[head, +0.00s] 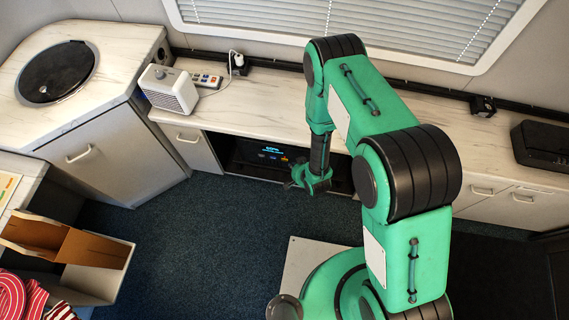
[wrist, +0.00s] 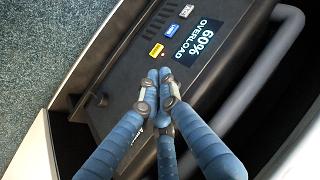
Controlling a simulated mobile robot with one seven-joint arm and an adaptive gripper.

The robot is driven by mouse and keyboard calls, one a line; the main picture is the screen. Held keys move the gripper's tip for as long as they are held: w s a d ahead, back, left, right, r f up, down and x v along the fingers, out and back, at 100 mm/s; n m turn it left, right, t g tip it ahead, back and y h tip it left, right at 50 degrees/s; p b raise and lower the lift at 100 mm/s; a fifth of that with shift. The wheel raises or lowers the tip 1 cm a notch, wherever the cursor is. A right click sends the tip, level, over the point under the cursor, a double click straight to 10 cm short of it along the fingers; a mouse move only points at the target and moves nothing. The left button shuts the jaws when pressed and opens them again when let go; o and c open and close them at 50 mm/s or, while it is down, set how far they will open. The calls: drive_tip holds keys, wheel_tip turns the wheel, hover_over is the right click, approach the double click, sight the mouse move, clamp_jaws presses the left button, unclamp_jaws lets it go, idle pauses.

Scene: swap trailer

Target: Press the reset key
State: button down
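Beside the display is a row of three small keys: a yellow one (wrist: 156,50), a blue one (wrist: 172,31) and a pale grey one (wrist: 186,11). Their labels are too small to read, so I cannot tell which is the reset key. My gripper (wrist: 160,74) has its blue-looking fingers together and empty, with the tips nearest the yellow key; contact is not clear. In the head view the unit (head: 262,152) sits in the open recess under the counter, partly behind my gripper (head: 298,184).
A grey curved bar (wrist: 262,90) runs beside the unit. The counter (head: 255,112) overhangs the recess and carries a white heater-like box (head: 170,90) and a power strip (head: 206,80). An open cardboard box (head: 92,250) stands at lower left. The carpet before the recess is clear.

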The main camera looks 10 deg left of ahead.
drive_tip(key=s+a+f+t+y+b, duration=0.1)
drive_tip(key=s+a+f+b, duration=0.1)
drive_tip(key=f, duration=0.4)
drive_tip(key=s+a+f+t+y+b, duration=0.1)
drive_tip(key=s+a+f+t+b, duration=0.1)
drive_tip(key=f, duration=0.5)
drive_tip(key=shift+a+f+y+b, duration=0.35)
drive_tip(key=shift+a+b, duration=0.35)
drive_tip(key=shift+b, duration=0.7)
drive_tip(key=w, duration=0.8)
drive_tip(key=shift+w, duration=0.3)
drive_tip(key=shift+w+r, duration=0.1)
drive_tip(key=shift+w, duration=0.75)
idle(0.9)
drive_tip(key=shift+s, duration=0.8)
drive_tip(key=shift+s, duration=0.1)
idle(0.4)
drive_tip(key=shift+s, duration=2.45)
